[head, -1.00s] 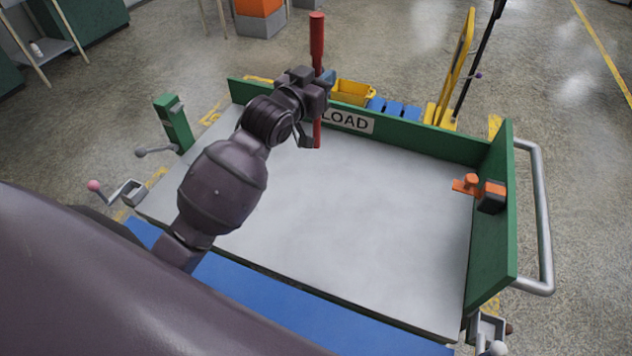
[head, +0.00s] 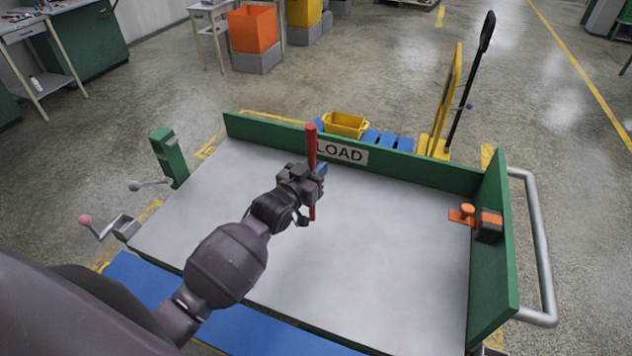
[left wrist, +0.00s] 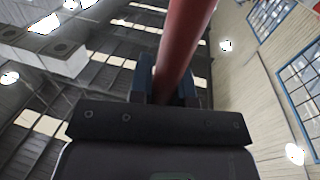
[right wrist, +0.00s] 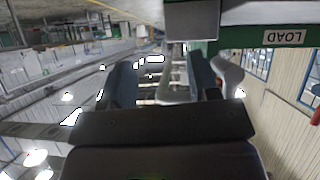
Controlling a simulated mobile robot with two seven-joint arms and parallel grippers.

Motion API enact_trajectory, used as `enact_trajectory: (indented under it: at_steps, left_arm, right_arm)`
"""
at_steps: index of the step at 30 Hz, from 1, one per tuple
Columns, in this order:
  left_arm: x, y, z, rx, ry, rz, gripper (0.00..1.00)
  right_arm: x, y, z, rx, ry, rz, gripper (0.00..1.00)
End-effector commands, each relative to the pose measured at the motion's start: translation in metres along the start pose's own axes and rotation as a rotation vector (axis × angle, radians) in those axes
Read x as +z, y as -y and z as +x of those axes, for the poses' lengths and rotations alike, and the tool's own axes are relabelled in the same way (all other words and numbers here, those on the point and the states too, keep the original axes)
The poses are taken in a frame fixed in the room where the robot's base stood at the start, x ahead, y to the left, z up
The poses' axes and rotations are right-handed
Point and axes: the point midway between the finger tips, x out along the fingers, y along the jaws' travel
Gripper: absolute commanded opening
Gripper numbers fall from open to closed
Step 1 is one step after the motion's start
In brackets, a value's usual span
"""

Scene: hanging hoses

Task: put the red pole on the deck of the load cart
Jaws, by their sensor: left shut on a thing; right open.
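The red pole (head: 311,145) stands about upright in the head view, in front of the LOAD sign (head: 342,153). My left gripper (head: 317,176) is shut on it around its middle. The pole (left wrist: 182,40) rises between the blue fingers in the left wrist view. The load cart's deck (head: 370,240) is a bare grey plate with green walls at the back and right. The pole's lower end shows over the deck; I cannot tell whether it touches. My right gripper (right wrist: 165,82) is open in the right wrist view and outside the head view.
An orange clamp-like part (head: 466,214) sits at the deck's right wall. A green post (head: 169,157) and pink-knobbed lever (head: 86,220) stand at the left. A yellow bin (head: 346,125) and yellow frame (head: 445,105) are behind the back wall. Most of the deck is clear.

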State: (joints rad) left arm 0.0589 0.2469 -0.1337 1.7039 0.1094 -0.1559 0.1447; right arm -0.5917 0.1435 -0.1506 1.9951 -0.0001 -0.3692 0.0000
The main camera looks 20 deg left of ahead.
Motion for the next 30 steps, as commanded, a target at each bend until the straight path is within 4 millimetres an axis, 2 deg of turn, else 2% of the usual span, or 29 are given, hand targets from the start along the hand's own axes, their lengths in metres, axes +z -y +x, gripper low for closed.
enact_trajectory:
  at_steps: [10, 24, 25, 30]
  left_arm:
    - [0.040, 0.000, 0.000, 0.000, 0.001, 0.000, 0.00]
    - [0.046, 0.000, 0.000, 0.000, -0.001, 0.000, 0.00]
    - [0.046, 0.000, 0.000, 0.000, 0.000, 0.000, 0.21]
    - [0.045, 0.000, 0.000, 0.000, -0.001, 0.000, 0.44]
  right_arm:
    - [0.008, 0.000, 0.000, 0.001, 0.010, 0.001, 0.56]
    - [0.019, -0.001, -0.002, 0.003, 0.028, 0.002, 0.56]
    - [0.018, -0.001, -0.002, 0.003, 0.027, 0.002, 0.56]
    - [0.013, 0.000, 0.000, 0.002, 0.017, 0.002, 0.56]
